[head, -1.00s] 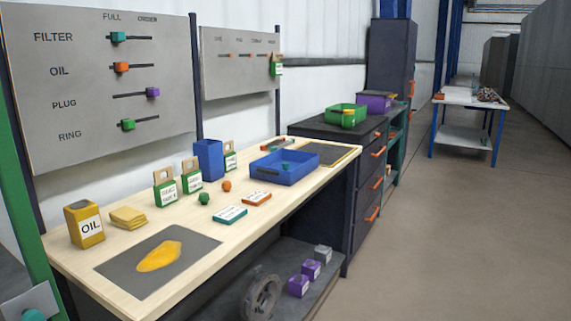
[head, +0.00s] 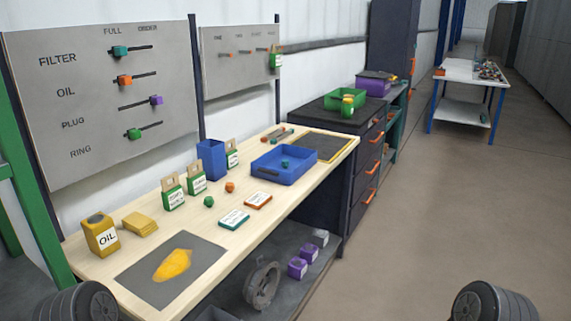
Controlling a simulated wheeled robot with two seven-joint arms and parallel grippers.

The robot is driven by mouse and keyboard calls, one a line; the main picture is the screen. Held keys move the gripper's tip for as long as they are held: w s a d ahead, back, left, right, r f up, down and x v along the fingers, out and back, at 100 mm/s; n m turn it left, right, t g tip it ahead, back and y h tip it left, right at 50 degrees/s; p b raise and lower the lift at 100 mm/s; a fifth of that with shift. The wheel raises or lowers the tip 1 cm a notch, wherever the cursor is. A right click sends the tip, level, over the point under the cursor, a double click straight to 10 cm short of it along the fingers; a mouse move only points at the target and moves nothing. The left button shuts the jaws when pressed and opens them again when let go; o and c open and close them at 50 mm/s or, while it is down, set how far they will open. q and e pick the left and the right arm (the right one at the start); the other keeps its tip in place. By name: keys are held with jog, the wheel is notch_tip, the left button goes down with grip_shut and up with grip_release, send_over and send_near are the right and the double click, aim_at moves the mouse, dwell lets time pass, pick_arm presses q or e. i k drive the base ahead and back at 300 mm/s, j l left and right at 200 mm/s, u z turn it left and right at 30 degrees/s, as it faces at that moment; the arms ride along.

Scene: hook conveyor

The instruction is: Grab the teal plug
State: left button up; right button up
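A small teal piece (head: 285,163), which looks like the teal plug, sits in the blue tray (head: 283,177) toward the far end of the workbench. It is small at this distance and its exact shape is hard to tell. A green knob-like piece (head: 209,201) and an orange one (head: 230,187) stand on the bench nearer to me. Neither of my grippers is in view. Dark ribbed rounded parts, probably of my own arms, show at both bottom corners, well apart from the tray.
The floor (head: 430,220) at right is clear.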

aim_at(284, 163)
jog(key=i+l+z, duration=0.1)
jog(key=i+l, duration=0.3)
jog(key=i+l+z, duration=0.1)
jog(key=i+l, duration=0.25)
jog(key=i, duration=0.15)
jog(key=i+l+z, duration=0.15)
jog(key=i+l, duration=0.2)
jog(key=i+l+z, duration=0.1)
jog(key=i+l, duration=0.15)
jog(key=i, duration=0.35)
